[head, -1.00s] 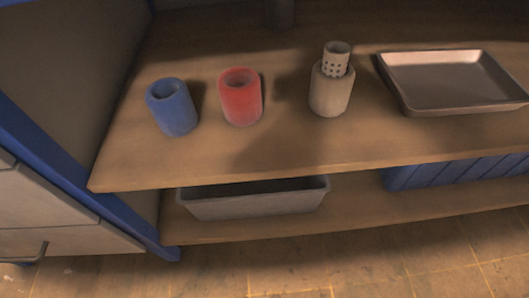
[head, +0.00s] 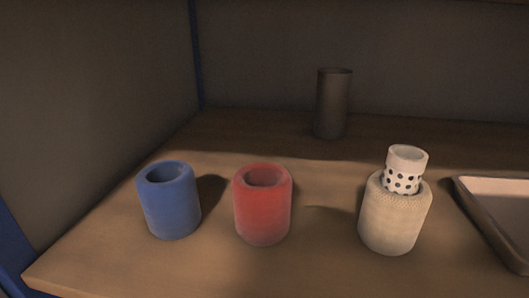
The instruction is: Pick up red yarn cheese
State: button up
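The red yarn cheese (head: 262,212) is a red, hollow-topped cylinder standing upright on the wooden shelf (head: 110,262), near the middle of the head view. A similar blue cylinder (head: 170,208) stands to its left, with a gap between them. A cream cylinder (head: 393,222) stands to its right, with a smaller white piece with dark dots (head: 403,174) standing in its top. Nothing touches the red cylinder. My gripper is not in view.
A dark grey cylinder (head: 333,104) stands farther back on the shelf. A metal tray (head: 478,218) lies at the right edge. A dark side wall (head: 90,110) bounds the left. The shelf in front of the red cylinder is clear.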

aim_at(262, 215)
jog(key=i, duration=0.9)
